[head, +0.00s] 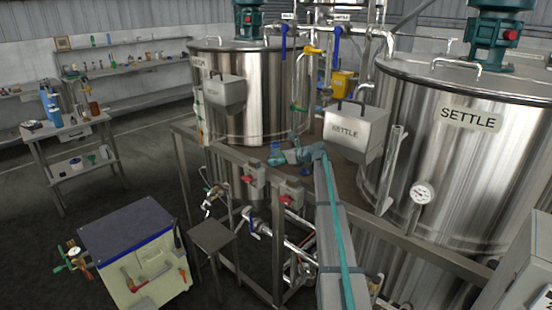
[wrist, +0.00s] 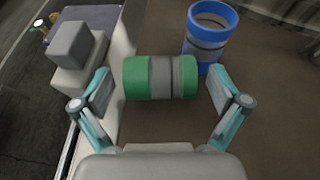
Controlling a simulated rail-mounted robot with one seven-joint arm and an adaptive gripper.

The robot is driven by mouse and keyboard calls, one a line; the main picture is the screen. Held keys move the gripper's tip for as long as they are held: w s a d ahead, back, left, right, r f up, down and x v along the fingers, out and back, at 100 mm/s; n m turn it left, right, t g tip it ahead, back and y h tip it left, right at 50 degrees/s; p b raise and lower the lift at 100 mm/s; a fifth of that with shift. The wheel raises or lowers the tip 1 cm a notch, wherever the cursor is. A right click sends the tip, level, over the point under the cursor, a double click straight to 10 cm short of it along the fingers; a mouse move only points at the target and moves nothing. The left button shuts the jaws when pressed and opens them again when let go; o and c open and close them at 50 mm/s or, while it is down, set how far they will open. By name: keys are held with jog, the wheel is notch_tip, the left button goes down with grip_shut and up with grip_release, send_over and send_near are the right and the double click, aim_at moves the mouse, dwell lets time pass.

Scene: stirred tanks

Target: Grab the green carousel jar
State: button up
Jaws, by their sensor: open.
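The green carousel jar (wrist: 138,79) lies between the two fingers of my gripper (wrist: 161,93) in the wrist view. It is green with a grey band around its middle and appears to lie on its side over the brown surface. My gripper is open, with a finger to the left and a finger to the right of the jar. A small gap shows on each side. In the head view my gripper (head: 290,154) is small, near the platform between the tanks, and I cannot make out the green jar there.
A blue ring-like jar with a grey band (wrist: 207,37) stands just behind the green one. A grey block (wrist: 72,45) is at the left by the platform edge. The large SETTLE tank (head: 450,130) and its grey box (head: 353,131) are close on the right in the head view.

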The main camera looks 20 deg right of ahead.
jog(key=c, duration=1.2)
jog(key=shift+r, duration=0.15)
